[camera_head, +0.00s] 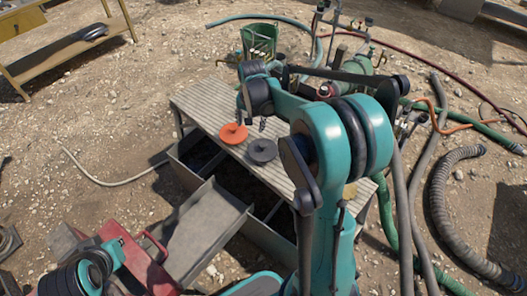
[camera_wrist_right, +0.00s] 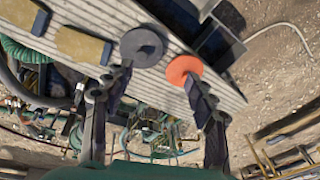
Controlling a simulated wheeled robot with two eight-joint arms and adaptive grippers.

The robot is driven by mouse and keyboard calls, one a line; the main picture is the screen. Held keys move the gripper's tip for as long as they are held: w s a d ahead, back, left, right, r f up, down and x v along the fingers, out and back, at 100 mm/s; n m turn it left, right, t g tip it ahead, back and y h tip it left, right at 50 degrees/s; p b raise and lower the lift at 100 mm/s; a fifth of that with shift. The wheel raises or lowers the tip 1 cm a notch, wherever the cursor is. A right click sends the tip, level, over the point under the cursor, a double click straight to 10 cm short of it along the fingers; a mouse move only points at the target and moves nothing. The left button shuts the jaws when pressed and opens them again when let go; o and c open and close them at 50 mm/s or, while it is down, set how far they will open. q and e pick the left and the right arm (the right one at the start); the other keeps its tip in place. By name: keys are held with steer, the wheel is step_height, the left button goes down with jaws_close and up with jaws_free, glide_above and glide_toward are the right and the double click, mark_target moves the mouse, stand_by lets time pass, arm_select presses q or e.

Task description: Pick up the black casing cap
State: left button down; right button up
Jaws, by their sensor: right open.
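The black casing cap (camera_head: 262,150) is a dark grey disc with a small raised centre, lying flat on the ribbed tabletop (camera_head: 205,103). In the right wrist view the black cap (camera_wrist_right: 141,44) lies beyond the left finger's tip. An orange cap (camera_head: 233,133) lies close beside it, and the right finger's tip overlaps that orange cap (camera_wrist_right: 183,68) in the wrist view. My right gripper (camera_head: 251,121) is open and empty above the table; its fingers (camera_wrist_right: 160,80) are wide apart. My left arm shows at lower left, but its gripper does not.
Two tan blocks (camera_wrist_right: 82,45) lie on the table near the black cap. Open metal troughs (camera_head: 202,222) stand along the table's near side. A green bucket (camera_head: 259,38), pipes and valves are behind it. Hoses (camera_head: 445,205) lie on the ground at right.

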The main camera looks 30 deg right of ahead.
steer(key=w+d+f+m+g, duration=0.1)
steer(key=w+d+f+m, duration=0.15)
steer(key=f, duration=0.25)
steer(key=w+d+f+m+g, duration=0.1)
steer(key=w+d+f, duration=0.25)
steer(key=f, duration=0.25)
steer(key=m, duration=0.1)
glide_above(263, 144)
steer(key=shift+y, duration=0.3)
steer(key=f, duration=0.5)
steer(key=shift+s+d+f, duration=0.15)
steer(key=shift+s+d, duration=0.05)
steer(key=shift+s, duration=0.2)
step_height(263, 144, down, 3)
steer(key=shift+r+m+b, duration=0.1)
steer(key=shift+m+b, duration=0.15)
steer(key=shift+b, duration=0.3)
steer(key=f+b, duration=0.1)
steer(key=f, duration=0.2)
steer(key=f+b, duration=0.1)
steer(key=f, duration=0.1)
steer(key=shift+w+a+f+b, duration=0.3)
steer(key=shift+w+b, duration=0.05)
steer(key=shift+r, duration=0.15)
jaws_close()
